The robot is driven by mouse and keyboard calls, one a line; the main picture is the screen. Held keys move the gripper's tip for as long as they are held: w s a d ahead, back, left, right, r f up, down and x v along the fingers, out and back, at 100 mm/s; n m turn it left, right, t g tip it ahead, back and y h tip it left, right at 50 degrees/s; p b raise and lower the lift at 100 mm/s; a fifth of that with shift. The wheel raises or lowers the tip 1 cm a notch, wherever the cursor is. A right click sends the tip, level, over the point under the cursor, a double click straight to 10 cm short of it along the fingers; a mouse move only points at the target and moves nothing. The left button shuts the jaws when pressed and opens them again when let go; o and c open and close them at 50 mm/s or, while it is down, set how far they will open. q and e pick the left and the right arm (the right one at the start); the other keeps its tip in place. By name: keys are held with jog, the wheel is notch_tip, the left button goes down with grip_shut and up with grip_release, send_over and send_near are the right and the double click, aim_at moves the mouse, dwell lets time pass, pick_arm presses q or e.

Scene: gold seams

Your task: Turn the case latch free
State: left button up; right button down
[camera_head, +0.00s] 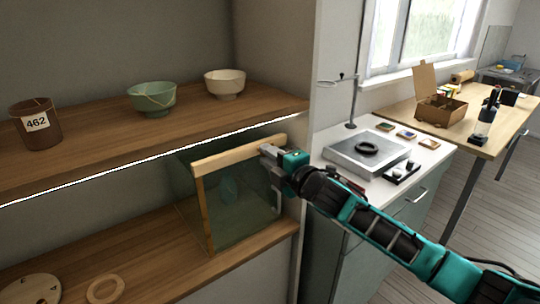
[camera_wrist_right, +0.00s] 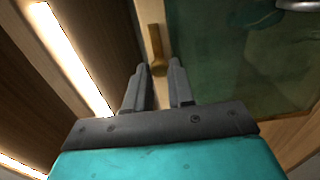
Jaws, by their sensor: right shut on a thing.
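The glass case (camera_head: 238,212) stands on the lower shelf, with a pale wooden top rail and a wooden front edge. Its greenish pane also shows in the right wrist view (camera_wrist_right: 225,70). A blurred blue-green shape is visible through the glass. My right gripper (camera_head: 266,153) is at the right end of the top rail. In the right wrist view a brass-coloured latch (camera_wrist_right: 158,62) with a rounded end lies between my fingertips, and the gripper is shut on it. The head view hides the latch behind the gripper. My left gripper is out of view.
The upper shelf (camera_head: 195,118), with a bright light strip along its edge, runs just above the case. It bears a brown cup (camera_head: 36,135), a green bowl (camera_head: 152,102) and a cream bowl (camera_head: 224,87). A wooden ring (camera_head: 92,291) lies lower left. A white counter (camera_head: 430,160) stands right.

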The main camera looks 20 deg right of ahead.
dwell(0.3)
jog(key=c, duration=1)
grip_release()
jog(key=v, duration=1.2)
jog(key=shift+s+b, duration=0.4)
jog(key=shift+d, duration=0.1)
jog(key=s+a+f+m+g+h, duration=0.2)
jog(key=s+f+m, duration=0.7)
jog(key=f, duration=0.5)
jog(key=s+a+f+m+g+h, duration=0.2)
jog(key=s+a+f+m+g, duration=0.1)
jog(key=s+f+m, duration=0.7)
notch_tip(320, 180, down, 5)
jog(key=shift+s+a+r+m+g, duration=0.2)
jog(key=shift+s+m+g, duration=0.1)
jog(key=shift+s+g, duration=0.3)
